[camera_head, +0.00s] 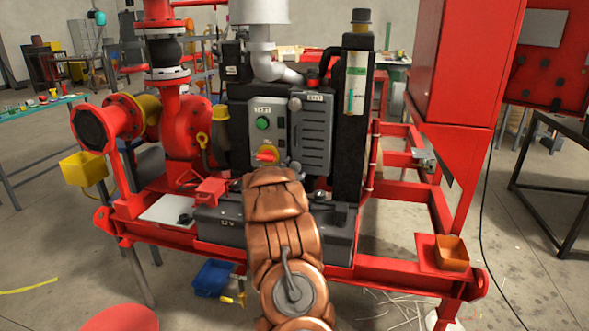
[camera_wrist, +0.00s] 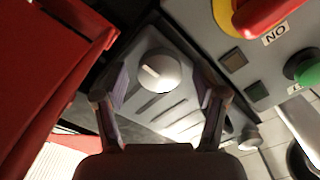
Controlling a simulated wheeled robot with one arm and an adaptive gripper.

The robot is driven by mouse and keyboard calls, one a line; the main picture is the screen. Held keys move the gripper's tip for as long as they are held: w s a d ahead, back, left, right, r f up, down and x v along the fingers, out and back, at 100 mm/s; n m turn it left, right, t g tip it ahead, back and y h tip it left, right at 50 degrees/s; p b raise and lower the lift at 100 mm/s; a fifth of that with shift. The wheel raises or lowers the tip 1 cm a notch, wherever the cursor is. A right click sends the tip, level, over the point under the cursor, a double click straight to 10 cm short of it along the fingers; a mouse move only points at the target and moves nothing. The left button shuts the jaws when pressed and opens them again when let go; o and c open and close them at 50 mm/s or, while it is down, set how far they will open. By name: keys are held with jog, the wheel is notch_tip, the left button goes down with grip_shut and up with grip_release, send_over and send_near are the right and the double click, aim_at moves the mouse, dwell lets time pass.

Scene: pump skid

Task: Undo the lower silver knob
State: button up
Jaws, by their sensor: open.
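The lower silver knob (camera_wrist: 160,72) shows in the wrist view as a round cap with a pale slot, on a grey slatted cover. My gripper (camera_wrist: 162,88) is open, with one finger on each side of the knob. I cannot tell whether the fingers touch it. The upper silver knob (camera_wrist: 248,138) is at the lower right of the wrist view, and at the top left of the grey cover (camera_head: 311,135) in the head view (camera_head: 295,104).
Beside the cover, the grey panel carries a red rotary switch (camera_head: 267,154) on a yellow plate and a green button (camera_head: 262,123). A red part (camera_wrist: 45,60) fills the left of the wrist view.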

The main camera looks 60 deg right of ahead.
jog(key=shift+w+d, duration=0.1)
jog(key=shift+d, duration=0.2)
jog(key=c, duration=1.1)
